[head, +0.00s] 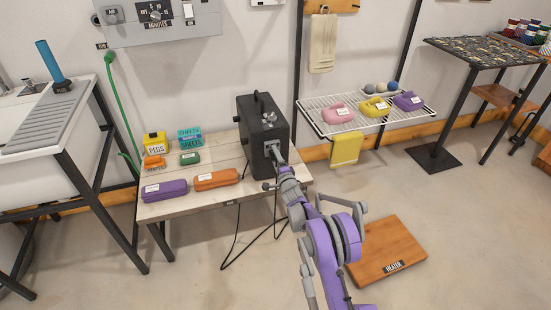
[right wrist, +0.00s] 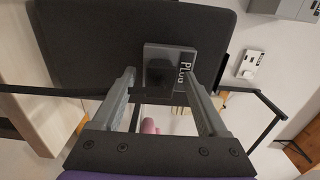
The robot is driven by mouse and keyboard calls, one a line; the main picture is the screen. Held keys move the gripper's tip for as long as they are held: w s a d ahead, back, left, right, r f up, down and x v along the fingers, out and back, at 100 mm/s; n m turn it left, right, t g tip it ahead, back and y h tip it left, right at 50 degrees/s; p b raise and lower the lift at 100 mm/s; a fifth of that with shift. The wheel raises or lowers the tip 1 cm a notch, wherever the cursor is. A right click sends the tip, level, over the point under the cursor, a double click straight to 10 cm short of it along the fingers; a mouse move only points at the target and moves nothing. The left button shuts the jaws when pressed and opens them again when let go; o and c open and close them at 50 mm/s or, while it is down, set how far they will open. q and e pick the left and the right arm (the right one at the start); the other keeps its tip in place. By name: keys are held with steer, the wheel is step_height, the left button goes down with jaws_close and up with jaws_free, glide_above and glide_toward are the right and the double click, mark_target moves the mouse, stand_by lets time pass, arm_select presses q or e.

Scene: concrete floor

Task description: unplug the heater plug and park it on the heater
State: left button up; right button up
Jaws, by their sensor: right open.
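The black box (head: 262,118), which I take for the heater, stands on the wooden table with a handle on top. A grey plate marked PLUG (right wrist: 182,60) is on its side, with a dark patch on its face in the right wrist view. My right gripper (head: 274,163) is close in front of the plate. In the right wrist view its fingers (right wrist: 158,86) are spread, with nothing clearly held between them. My left gripper is out of view.
Purple and orange cases, a yellow PEGS box (head: 155,145) and other small boxes fill the table's left part. A wooden board marked HEATER (head: 388,252) lies on the floor. A sink (head: 45,140) stands left.

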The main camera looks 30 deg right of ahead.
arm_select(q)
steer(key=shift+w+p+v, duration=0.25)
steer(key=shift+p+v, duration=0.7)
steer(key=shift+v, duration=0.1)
arm_select(e)
steer(key=v, duration=1)
steer(key=shift+s, duration=0.35)
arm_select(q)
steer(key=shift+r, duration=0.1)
arm_select(e)
steer(key=shift+a+r, duration=0.1)
steer(key=shift+a, duration=0.1)
